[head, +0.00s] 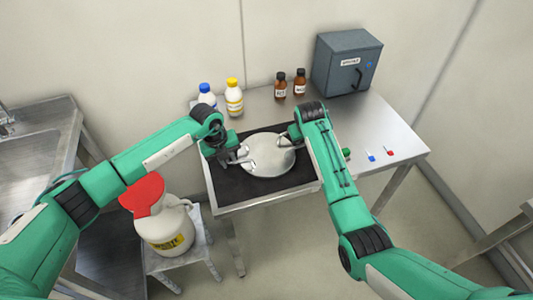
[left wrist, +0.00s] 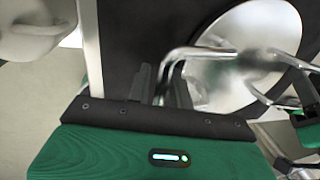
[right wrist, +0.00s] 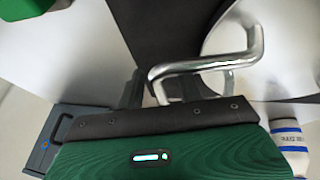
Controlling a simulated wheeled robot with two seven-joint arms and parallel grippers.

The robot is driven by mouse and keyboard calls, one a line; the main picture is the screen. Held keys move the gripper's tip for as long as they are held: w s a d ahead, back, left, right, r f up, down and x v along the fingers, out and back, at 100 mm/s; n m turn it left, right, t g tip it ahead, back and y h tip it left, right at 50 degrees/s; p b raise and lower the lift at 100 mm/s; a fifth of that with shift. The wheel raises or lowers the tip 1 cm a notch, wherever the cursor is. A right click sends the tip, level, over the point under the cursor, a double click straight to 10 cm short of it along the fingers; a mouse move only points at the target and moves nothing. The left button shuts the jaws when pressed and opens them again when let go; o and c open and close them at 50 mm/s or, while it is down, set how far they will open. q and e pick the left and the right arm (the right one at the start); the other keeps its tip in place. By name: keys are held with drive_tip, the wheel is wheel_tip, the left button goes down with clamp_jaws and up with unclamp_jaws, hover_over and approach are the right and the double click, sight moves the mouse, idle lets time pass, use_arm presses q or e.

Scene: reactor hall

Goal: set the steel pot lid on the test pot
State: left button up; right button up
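A round, shiny steel piece (head: 268,158), which looks like the pot lid, sits over a black mat with a bar handle on each side. I cannot tell the lid apart from a test pot under it. My left gripper (head: 240,155) is at its left handle. In the left wrist view that handle (left wrist: 205,52) runs down between the fingers (left wrist: 163,88); whether they clamp it is unclear. My right gripper (head: 284,142) is at the opposite handle. In the right wrist view the handle (right wrist: 205,66) enters between spread fingers (right wrist: 163,90), with a gap beside it.
The black mat (head: 225,185) covers the left part of a steel table (head: 400,145). Blue- and yellow-capped bottles (head: 234,100), brown bottles (head: 281,88) and a grey cabinet (head: 345,65) stand behind. A white waste container (head: 165,228) with a red lid stands left, below table height.

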use_arm(q)
drive_tip(key=shift+f, duration=0.1)
drive_tip(key=shift+c, duration=0.2)
use_arm(e)
drive_tip(key=shift+f, duration=0.1)
drive_tip(key=shift+c, duration=0.3)
use_arm(q)
drive_tip(key=c, duration=0.3)
use_arm(e)
drive_tip(key=c, duration=0.3)
use_arm(q)
clamp_jaws()
use_arm(e)
clamp_jaws()
use_arm(q)
drive_tip(key=shift+w, duration=0.1)
use_arm(e)
drive_tip(key=shift+w, duration=0.1)
